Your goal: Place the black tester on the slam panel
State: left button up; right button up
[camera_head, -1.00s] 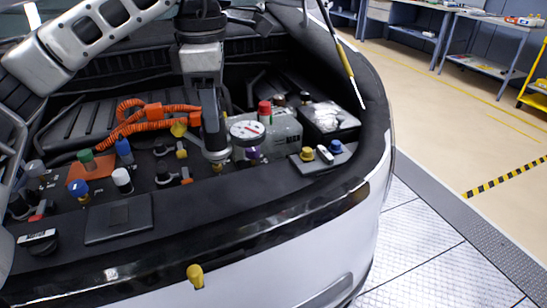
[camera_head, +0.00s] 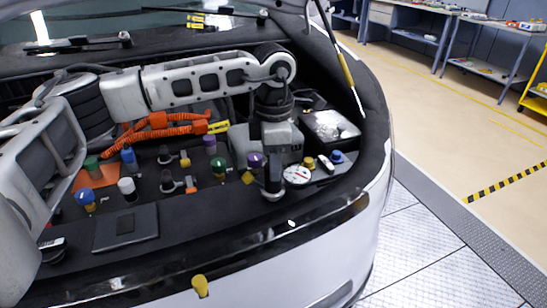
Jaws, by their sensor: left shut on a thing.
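The black tester shows mainly as a round white dial with a red needle (camera_head: 297,176); its dark body is mostly hidden. My left gripper (camera_head: 272,194) points down just left of the dial and is shut on the tester; its fingers are hard to make out. Both are over the right part of the slam panel (camera_head: 215,210), the dark strip along the front of the engine bay. I cannot tell whether the tester touches the panel. My right gripper is not in view.
A flat dark pad (camera_head: 126,228) and a small black device with a white label (camera_head: 50,248) lie at the left of the panel. Colored caps, including a green one (camera_head: 219,166) and a purple one (camera_head: 255,160), stand behind. A blue cap (camera_head: 336,156) is close to the dial's right.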

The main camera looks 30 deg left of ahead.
pick_arm(q)
jog(key=shift+f, duration=0.15)
jog(key=o, duration=0.8)
notch_tip(320, 180, up, 12)
jog(key=shift+r+b, duration=0.2)
jog(key=shift+b, duration=0.25)
